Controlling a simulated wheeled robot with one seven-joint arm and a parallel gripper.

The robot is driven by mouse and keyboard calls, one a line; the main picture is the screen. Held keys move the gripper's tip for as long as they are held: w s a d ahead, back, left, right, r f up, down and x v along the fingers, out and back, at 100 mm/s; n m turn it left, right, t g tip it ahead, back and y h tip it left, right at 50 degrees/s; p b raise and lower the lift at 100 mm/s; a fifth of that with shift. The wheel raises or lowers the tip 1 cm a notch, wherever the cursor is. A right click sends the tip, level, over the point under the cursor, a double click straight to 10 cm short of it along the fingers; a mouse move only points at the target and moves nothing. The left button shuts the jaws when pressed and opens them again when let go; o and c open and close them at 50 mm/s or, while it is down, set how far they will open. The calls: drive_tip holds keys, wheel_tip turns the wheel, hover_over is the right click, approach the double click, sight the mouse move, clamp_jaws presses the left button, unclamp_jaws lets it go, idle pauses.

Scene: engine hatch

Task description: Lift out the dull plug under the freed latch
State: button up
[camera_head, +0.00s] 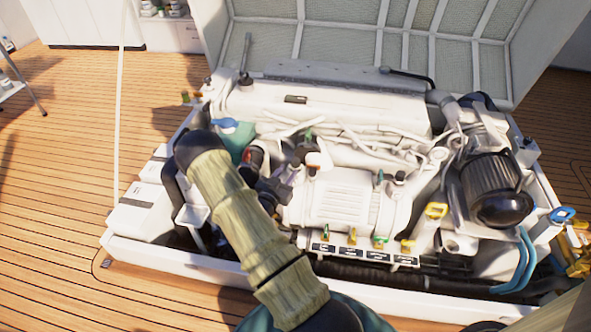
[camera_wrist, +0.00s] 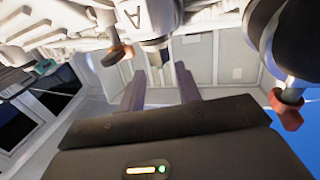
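My gripper (camera_wrist: 159,72) shows two purple-grey fingers, spread apart, with no thing visibly held between them. Just past the fingertips in the wrist view is a pale housing marked "A" (camera_wrist: 135,14) with a darker, dull end (camera_wrist: 154,56). I cannot tell whether this end is the plug. An orange-brown knob (camera_wrist: 118,54) hangs left of the fingers, and a red-brown knob (camera_wrist: 286,112) is at the right. In the head view my arm covers the left middle of the engine (camera_head: 345,198), and my gripper is mostly hidden among its parts. No freed latch is clearly identifiable.
Yellow and green levers (camera_head: 380,241) stand along the engine's front above dark labels (camera_head: 322,248). A black ribbed filter (camera_head: 490,180) is at right, and a raised hatch lid (camera_head: 370,45) is behind. White pipes crowd the gripper.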

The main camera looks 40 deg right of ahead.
sight(298, 159)
drive_tip(key=shift+b+x, duration=0.4)
drive_tip(key=shift+x, duration=1.5)
drive_tip(key=b+x, duration=0.1)
drive_tip(key=x, duration=0.1)
drive_tip(key=f+b+x, duration=0.1)
drive_tip(key=x, duration=0.1)
drive_tip(key=shift+w+d+f+b, duration=0.1)
drive_tip(key=shift+d+b, duration=0.2)
drive_tip(key=shift+d, duration=0.1)
drive_tip(key=shift+w+d, duration=0.15)
drive_tip(key=c, duration=0.7)
